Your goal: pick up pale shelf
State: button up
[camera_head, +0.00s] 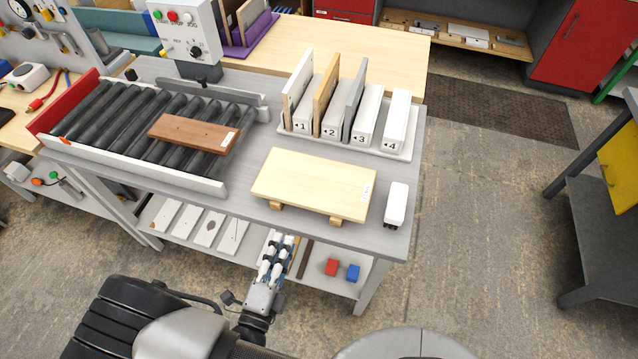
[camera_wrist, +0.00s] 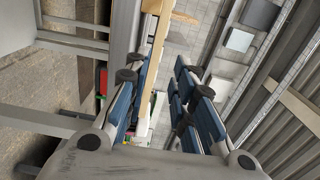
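The pale shelf (camera_head: 313,181) is a light wooden board with a small white label at its right end. It lies flat on two small wooden blocks on the grey workbench. My gripper (camera_head: 279,245) is in front of the bench's front edge, nearer the camera than the board, with its fingers pointing towards the bench. In the wrist view the fingers (camera_wrist: 158,88) are spread with a gap between them. A long pale edge (camera_wrist: 156,75), seemingly the shelf's, shows in that gap, nearer the left finger. I see no grip on it.
A roller conveyor (camera_head: 95,115) with a brown board (camera_head: 190,133) is at the left. A numbered rack (camera_head: 402,152) holding upright boards stands behind the shelf. A white block-shaped device (camera_head: 396,202) sits right of it. The bench's lower shelf holds white panels and red and blue blocks.

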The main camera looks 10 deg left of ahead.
jog(key=b, duration=0.2)
send_near(304, 193)
jog(key=w, duration=0.4)
jog(key=shift+w+f, duration=0.3)
jog(key=shift+w, duration=0.05)
jog(key=w, duration=0.1)
jog(key=w+b, duration=0.1)
jog(key=w, duration=0.1)
jog(key=w+b, duration=0.1)
jog(key=w, duration=0.1)
jog(key=shift+d+f, duration=0.2)
jog(key=shift+d, duration=0.2)
jog(key=shift+w+r, duration=0.1)
jog(key=shift+c, duration=0.3)
grip_shut()
jog(key=shift+a, duration=0.1)
